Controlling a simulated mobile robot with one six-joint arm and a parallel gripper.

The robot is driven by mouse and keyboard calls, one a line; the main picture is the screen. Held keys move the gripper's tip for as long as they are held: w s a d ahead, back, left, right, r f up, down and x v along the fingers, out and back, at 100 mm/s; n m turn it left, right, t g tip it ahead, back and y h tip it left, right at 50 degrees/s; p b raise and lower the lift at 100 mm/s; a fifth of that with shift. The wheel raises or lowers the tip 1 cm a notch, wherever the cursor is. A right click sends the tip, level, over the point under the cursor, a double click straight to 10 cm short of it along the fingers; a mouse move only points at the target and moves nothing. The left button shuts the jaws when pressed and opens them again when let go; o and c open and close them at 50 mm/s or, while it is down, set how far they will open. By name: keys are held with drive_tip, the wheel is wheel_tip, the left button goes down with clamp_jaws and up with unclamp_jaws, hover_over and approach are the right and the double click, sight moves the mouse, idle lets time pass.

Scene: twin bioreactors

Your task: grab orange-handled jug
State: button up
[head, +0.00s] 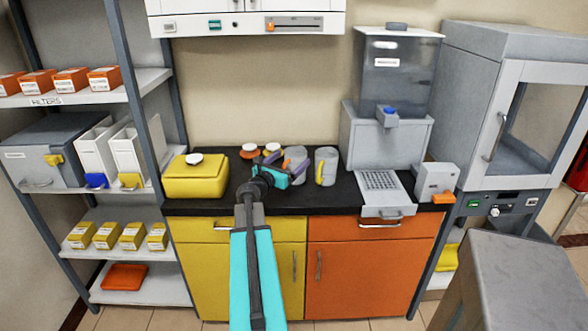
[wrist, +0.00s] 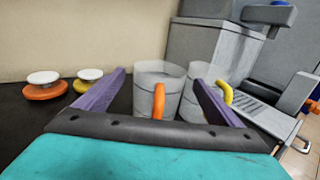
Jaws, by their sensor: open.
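The orange-handled jug (wrist: 146,85) is a grey, cloudy cylinder on the black counter. Its orange handle (wrist: 158,101) faces my gripper. In the head view the jug (head: 297,152) is partly hidden behind my gripper. My gripper (wrist: 158,80) is open, with purple fingers on either side of the jug in the wrist view. It holds nothing; the handle shows between the fingers, and I cannot tell if they touch the jug. In the head view my gripper (head: 287,168) is low over the counter.
A yellow-handled jug (head: 326,167) stands close to the right; the right finger partly covers it in the wrist view. Orange and yellow white-topped pieces (head: 250,151) sit left. A yellow canister (head: 195,177) stands further left, a grey dispenser (head: 388,130) to the right.

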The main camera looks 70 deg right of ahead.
drive_tip(key=shift+s+d, duration=0.15)
drive_tip(key=shift+d, duration=0.6)
drive_tip(key=shift+s+d, duration=0.1)
drive_tip(key=shift+d, duration=0.6)
drive_tip(key=c, duration=1.4)
